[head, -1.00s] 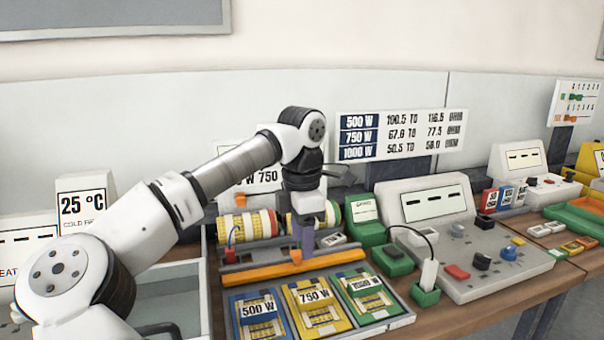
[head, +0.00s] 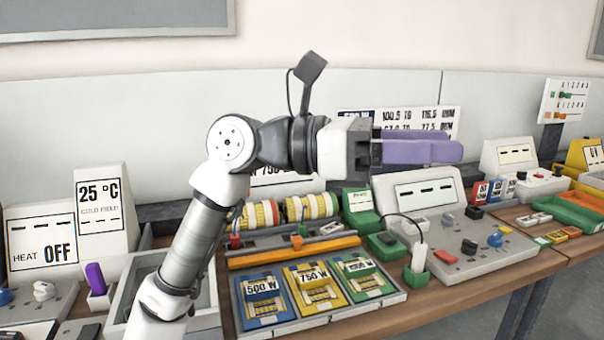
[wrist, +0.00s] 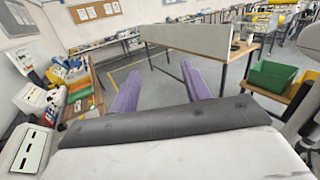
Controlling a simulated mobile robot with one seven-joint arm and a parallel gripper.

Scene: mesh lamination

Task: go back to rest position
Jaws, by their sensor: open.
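My gripper (head: 455,152) is raised above the bench in the head view, its purple fingers pointing right, in front of the wall sign and above the grey meter box. In the wrist view the two purple fingers (wrist: 160,88) stand apart with nothing between them, only floor and distant tables beyond. My gripper is open and empty, touching nothing on the bench.
Below are the tray of 500 W, 750 W and 1000 W cards (head: 382,305), an orange bar (head: 293,252) and striped rolls (head: 310,207). The meter console (head: 470,250) stands right, the HEAT OFF box (head: 42,240) left. Air around my gripper looks clear.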

